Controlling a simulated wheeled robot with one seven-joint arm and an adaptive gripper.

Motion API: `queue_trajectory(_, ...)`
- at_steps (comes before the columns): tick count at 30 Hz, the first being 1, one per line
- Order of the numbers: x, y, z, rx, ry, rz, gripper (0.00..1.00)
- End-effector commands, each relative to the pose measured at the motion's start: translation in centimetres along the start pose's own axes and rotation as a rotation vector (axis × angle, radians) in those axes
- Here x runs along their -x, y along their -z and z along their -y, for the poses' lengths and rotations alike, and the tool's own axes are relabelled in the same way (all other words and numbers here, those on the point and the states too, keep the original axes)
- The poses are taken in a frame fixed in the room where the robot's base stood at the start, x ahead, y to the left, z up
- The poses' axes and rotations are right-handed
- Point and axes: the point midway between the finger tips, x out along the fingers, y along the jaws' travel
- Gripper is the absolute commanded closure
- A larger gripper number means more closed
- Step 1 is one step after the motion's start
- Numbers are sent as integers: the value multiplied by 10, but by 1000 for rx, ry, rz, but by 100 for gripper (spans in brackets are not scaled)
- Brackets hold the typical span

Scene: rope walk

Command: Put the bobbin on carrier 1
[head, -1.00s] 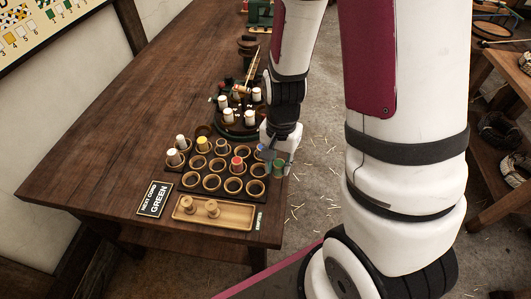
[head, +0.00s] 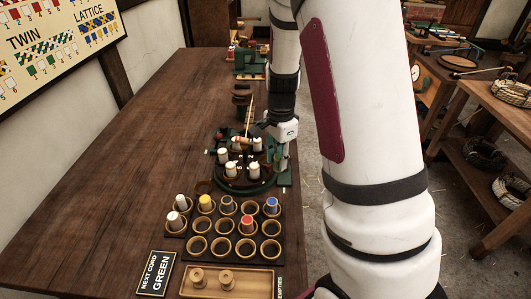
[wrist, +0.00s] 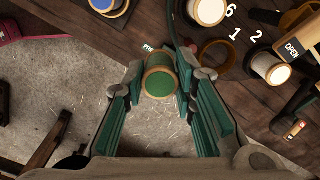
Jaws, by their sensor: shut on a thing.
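My gripper (wrist: 160,85) is shut on a green-topped bobbin (wrist: 160,82), held between its teal fingers in the wrist view. In the head view my gripper (head: 282,160) is at the right side of the round dark braiding stand (head: 234,188); the held bobbin is hard to make out there. In the wrist view the stand carries numbers 6, 1 and 2. White bobbins sit by 6 (wrist: 207,10) and 2 (wrist: 267,66). An empty ring-shaped holder (wrist: 218,56) beside the number 1 appears to be carrier 1. The held bobbin is apart from it, to its left.
A bobbin rack (head: 222,246) with blue, red, yellow and white bobbins and several empty cups stands nearer me. A wooden tray (head: 228,291) and a NEXT CORD GREEN sign (head: 157,273) lie in front. The table's left side (head: 110,190) is clear. An OPEN tag (wrist: 293,50) shows.

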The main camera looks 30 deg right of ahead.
Motion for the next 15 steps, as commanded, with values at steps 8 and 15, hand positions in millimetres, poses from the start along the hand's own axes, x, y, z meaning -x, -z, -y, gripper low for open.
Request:
queue_trajectory(8, -6, 7, 58, 2, 0, -1, 96)
queue_trajectory(15, -7, 8, 74, 3, -1, 0, 96)
